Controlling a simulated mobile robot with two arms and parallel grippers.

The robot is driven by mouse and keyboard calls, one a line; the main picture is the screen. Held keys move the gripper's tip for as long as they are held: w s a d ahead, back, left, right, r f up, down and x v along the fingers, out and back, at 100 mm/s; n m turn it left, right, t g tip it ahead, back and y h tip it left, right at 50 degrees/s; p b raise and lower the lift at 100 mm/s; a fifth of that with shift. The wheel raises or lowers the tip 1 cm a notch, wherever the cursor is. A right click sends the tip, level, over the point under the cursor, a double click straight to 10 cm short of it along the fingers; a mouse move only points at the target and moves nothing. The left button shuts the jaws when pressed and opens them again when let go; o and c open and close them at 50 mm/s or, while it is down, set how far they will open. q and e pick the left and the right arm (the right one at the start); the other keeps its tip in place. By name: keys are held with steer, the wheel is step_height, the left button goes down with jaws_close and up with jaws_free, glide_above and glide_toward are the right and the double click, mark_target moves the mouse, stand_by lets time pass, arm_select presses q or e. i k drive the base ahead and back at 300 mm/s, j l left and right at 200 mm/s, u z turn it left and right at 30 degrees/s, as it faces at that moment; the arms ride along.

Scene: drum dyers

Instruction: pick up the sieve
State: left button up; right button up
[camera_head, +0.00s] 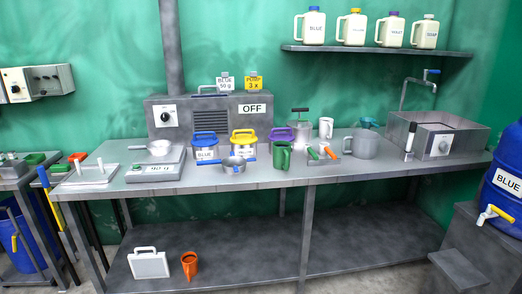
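A shallow round grey vessel with blue handle parts (234,165) stands near the front edge of the long metal table, left of its middle. It looks most like the sieve, but I cannot make out any mesh. A small pale pan (160,147) sits on the scale to its left. Neither of my grippers is in view, and nothing is seen touching the vessel.
Behind the vessel stand lidded tubs, blue (206,147) and yellow (244,143). A green jug (282,156) is to its right, then a grey pot (366,145) and a sink (446,124). The lower shelf (250,255) is mostly free. A blue barrel (507,172) stands far right.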

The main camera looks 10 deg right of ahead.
mark_target(233, 165)
steer(key=i+l, duration=0.1)
steer(key=i, duration=2.1)
steer(key=j+u, duration=0.05)
steer(key=j, duration=0.05)
